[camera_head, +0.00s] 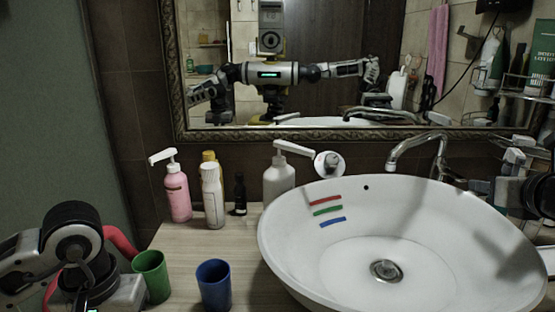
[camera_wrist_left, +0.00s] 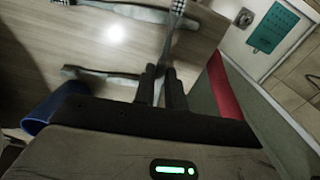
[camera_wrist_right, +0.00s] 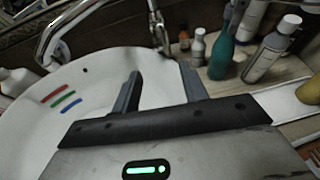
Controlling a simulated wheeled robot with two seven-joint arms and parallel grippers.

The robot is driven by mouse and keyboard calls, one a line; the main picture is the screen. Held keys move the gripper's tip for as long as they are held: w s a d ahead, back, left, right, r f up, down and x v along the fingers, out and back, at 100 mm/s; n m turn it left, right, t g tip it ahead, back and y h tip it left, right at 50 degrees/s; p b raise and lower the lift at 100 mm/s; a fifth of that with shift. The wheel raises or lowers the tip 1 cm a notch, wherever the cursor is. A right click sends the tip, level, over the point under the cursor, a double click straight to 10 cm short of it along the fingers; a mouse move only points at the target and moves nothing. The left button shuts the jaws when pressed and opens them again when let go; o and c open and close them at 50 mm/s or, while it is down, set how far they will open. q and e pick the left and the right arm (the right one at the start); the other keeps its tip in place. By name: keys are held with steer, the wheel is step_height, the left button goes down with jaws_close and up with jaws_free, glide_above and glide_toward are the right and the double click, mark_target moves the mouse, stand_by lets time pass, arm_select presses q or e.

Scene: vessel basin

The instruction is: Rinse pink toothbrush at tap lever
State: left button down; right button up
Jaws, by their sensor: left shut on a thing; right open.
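My left gripper (camera_wrist_left: 160,85) is shut on a slim toothbrush (camera_wrist_left: 172,38) with a checkered head; its colour looks grey, so I cannot confirm pink. In the head view my left arm is at the lower left by the green cup, and its fingers and the held brush are hidden. The tap (camera_head: 415,148) arches over the back of the white basin (camera_head: 290,265) and also shows in the right wrist view (camera_wrist_right: 62,35). I cannot clearly make out its lever. My right gripper (camera_head: 515,165) is open and empty, right of the tap; its fingers (camera_wrist_right: 163,85) show the basin beyond.
A green cup (camera_head: 152,278) and a blue cup (camera_head: 213,285) stand on the counter left of the basin. Other brushes (camera_wrist_left: 100,76) lie flat. A pink bottle (camera_head: 177,195) and a white dispenser (camera_head: 278,182) stand behind. Red, green and blue strips (camera_head: 327,210) mark the basin wall.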

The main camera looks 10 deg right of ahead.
mark_target(464, 181)
arm_select(q)
step_height(464, 181, up, 3)
steer(key=shift+f+p, duration=0.1)
steer(key=shift+p, duration=1.1)
arm_select(e)
steer(key=x, duration=0.7)
steer(key=shift+w, duration=0.1)
steer(key=shift+x, duration=0.75)
steer(key=shift+f, duration=0.1)
jaws_close()
steer(key=shift+d, duration=0.1)
